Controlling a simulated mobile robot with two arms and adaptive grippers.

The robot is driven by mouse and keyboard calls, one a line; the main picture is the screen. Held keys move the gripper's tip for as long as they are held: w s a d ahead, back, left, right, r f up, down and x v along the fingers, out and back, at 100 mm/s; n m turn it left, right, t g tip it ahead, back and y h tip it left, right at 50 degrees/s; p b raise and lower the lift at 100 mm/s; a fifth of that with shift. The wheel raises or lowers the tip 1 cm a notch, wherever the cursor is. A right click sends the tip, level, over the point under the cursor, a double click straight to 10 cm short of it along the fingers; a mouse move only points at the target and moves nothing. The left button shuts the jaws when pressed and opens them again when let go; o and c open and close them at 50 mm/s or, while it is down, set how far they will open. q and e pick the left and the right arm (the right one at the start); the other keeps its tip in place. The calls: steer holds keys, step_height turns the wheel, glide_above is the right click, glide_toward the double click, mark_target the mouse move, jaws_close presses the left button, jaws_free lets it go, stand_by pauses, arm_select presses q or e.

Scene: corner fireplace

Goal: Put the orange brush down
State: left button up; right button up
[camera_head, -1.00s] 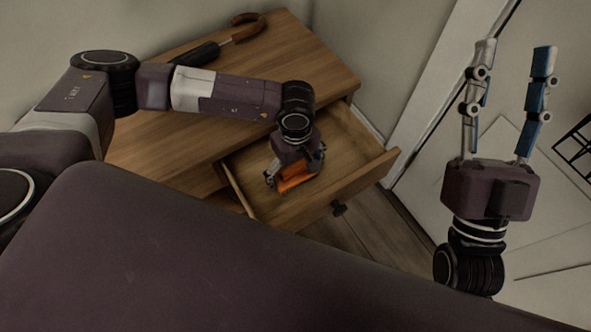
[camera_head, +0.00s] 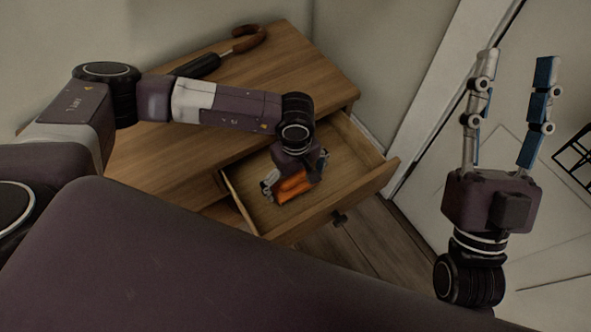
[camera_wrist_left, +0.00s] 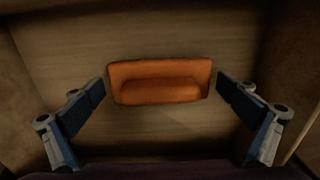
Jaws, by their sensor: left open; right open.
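The orange brush (camera_head: 293,187) lies in the open drawer (camera_head: 345,195) of the wooden cabinet. In the left wrist view the brush (camera_wrist_left: 160,82) rests on the drawer's bare wooden floor. My left gripper (camera_head: 296,180) is open inside the drawer, just above the brush. In the left wrist view its two fingers (camera_wrist_left: 160,98) stand at either side of the brush, with small gaps at both ends. My right gripper (camera_head: 517,65) is open, empty and raised at the right, away from the cabinet.
A dark umbrella with a curved wooden handle (camera_head: 250,41) lies on the cabinet top (camera_head: 290,65). The drawer's walls rise around the left gripper. A black wire-like object (camera_head: 576,150) is at the far right. The cabinet top's right part is clear.

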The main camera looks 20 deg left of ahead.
mark_target(296, 177)
arm_select(q)
step_height(296, 177, up, 6)
steer(key=shift+r+p, duration=0.25)
steer(key=shift+p, duration=0.85)
step_height(296, 177, up, 6)
steer(key=shift+f+p, duration=0.15)
steer(key=shift+p, duration=0.55)
arm_select(e)
steer(key=w+f+g+h, duration=0.1)
steer(key=w+f+g, duration=0.2)
steer(key=f, duration=0.6)
steer(key=w+f+g+h, duration=0.2)
steer(key=w+f+g, duration=0.1)
steer(key=f+g, duration=0.3)
step_height(296, 177, down, 3)
steer(key=shift+d+r+g+h, duration=0.1)
steer(key=shift+d+g+h, duration=0.2)
steer(key=shift+d, duration=0.05)
